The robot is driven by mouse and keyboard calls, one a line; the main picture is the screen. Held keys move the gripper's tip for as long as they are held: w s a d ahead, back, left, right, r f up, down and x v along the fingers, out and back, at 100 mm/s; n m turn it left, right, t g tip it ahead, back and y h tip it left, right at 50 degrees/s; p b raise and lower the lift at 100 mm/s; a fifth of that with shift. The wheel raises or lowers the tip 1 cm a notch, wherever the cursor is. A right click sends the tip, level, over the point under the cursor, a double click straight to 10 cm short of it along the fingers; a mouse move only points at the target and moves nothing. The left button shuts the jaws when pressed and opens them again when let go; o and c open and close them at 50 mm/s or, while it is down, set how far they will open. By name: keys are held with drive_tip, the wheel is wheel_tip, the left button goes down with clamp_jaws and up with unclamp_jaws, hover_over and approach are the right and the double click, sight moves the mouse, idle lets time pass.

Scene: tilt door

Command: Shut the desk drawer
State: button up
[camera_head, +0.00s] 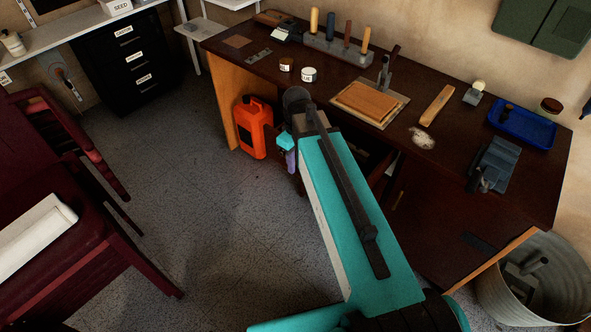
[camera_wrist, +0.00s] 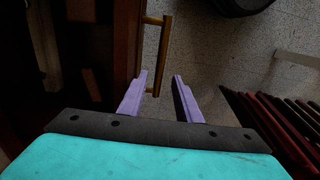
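The desk (camera_head: 440,165) has a dark brown top and stands at the right in the head view. Its drawer shows in the wrist view as a dark reddish front panel (camera_wrist: 127,45) with a dark interior to its left, so it stands open. A brass bar handle (camera_wrist: 163,50) is on the front. My gripper (camera_wrist: 160,76) is open, its two purple fingers apart. The handle's lower end appears between the fingers in the picture; contact cannot be told. In the head view my gripper (camera_head: 289,158) is beside the desk's front, and my arm hides most of the drawer.
An orange-red jerrycan (camera_head: 254,128) stands on the floor left of my gripper. A dark red chair or bench (camera_head: 75,235) is at the left. A metal bucket (camera_head: 550,285) is at the lower right. The floor between chair and desk is clear.

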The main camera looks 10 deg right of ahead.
sight(296, 174)
drive_tip(key=shift+f, duration=2.25)
drive_tip(key=shift+c, duration=0.3)
